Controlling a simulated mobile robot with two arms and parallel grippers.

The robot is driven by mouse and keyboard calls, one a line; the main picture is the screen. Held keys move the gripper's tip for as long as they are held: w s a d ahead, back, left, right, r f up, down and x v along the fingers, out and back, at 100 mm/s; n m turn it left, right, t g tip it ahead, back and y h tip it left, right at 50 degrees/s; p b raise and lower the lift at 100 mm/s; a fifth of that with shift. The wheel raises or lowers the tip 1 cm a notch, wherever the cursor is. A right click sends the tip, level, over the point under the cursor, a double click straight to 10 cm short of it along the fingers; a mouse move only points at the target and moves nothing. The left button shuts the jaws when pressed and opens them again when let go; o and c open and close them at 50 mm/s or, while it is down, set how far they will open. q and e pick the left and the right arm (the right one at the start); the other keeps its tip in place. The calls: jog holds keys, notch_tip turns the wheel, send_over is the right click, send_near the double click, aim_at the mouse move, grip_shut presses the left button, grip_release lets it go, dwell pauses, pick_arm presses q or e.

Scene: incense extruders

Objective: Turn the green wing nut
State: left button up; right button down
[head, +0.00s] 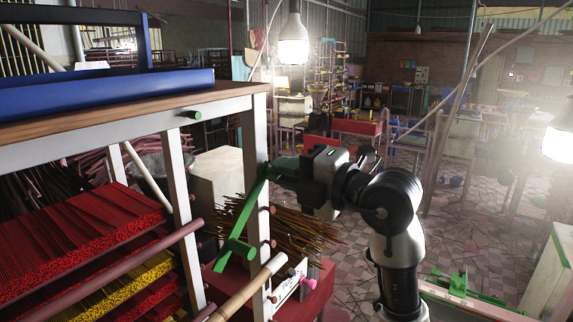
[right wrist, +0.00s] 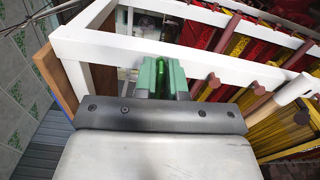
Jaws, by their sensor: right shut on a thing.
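A long green piece (head: 243,212) that I take for the green wing nut shows at the front white post, with a bent top and a short crossbar at its lower end. My right gripper (head: 284,169) is at its upper end, reaching in from the right. In the right wrist view, the two pale green fingers (right wrist: 161,79) are closed around a bright green bar (right wrist: 161,82), close to the white frame. How far the fingers overlap it is hidden in the head view. My left gripper is not in view.
The white-legged table (head: 258,130) carries a blue tray (head: 110,92). Red and yellow incense bundles (head: 75,245) lie on shelves below, with wooden rods (head: 160,258) sticking out. Another green part (head: 462,284) is at lower right. Tiled floor (head: 365,240) is open behind my arm.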

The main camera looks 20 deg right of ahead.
jog(key=shift+m, duration=0.3)
dwell(0.4)
jog(key=c, duration=1.2)
grip_release()
jog(key=b+v, duration=0.3)
jog(key=v, duration=0.8)
jog(key=shift+w, duration=0.1)
